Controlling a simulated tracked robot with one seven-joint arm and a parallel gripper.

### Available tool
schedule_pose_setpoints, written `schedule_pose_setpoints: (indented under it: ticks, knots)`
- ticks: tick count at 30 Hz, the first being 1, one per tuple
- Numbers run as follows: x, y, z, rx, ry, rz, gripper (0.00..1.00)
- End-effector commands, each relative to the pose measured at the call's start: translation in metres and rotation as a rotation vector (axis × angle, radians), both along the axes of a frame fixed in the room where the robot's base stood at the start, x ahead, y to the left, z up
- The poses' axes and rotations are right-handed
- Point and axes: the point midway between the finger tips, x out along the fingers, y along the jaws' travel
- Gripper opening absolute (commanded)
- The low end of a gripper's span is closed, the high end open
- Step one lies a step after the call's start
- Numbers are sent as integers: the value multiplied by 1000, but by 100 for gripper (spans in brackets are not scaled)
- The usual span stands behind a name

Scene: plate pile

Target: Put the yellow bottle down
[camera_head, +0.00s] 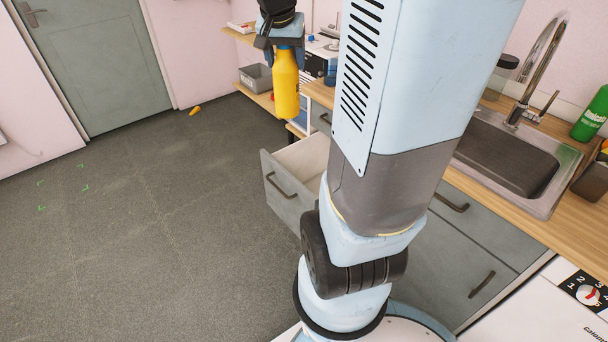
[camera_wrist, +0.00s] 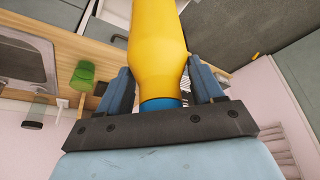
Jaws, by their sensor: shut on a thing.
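The yellow bottle (camera_head: 286,84) hangs upright in the air in the head view, with its upper end in my gripper (camera_head: 283,42). In the wrist view the yellow bottle (camera_wrist: 156,45) runs up out of the picture from between the two fingers of my gripper (camera_wrist: 160,90). A blue band shows at its neck, close to the gripper's palm. My gripper is shut on the bottle. The bottle's top is hidden by the gripper in the head view.
An open drawer (camera_head: 287,195) juts from the counter below and right of the bottle. A wooden shelf (camera_head: 262,102) with a grey bin (camera_head: 256,77) stands behind. A sink (camera_head: 515,160) and a green bottle (camera_head: 590,115) are at right. The grey floor (camera_head: 150,230) at left is mostly clear.

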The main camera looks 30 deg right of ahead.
Motion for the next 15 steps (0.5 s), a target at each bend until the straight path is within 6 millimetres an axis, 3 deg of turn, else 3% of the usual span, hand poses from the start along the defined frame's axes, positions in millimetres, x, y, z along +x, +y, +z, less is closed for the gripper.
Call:
schedule_pose_setpoints:
  ticks: [6,15]
  knots:
    - [33,-27,-59,3,5,6,0]
    - [61,-65,-142,3,4,0,0]
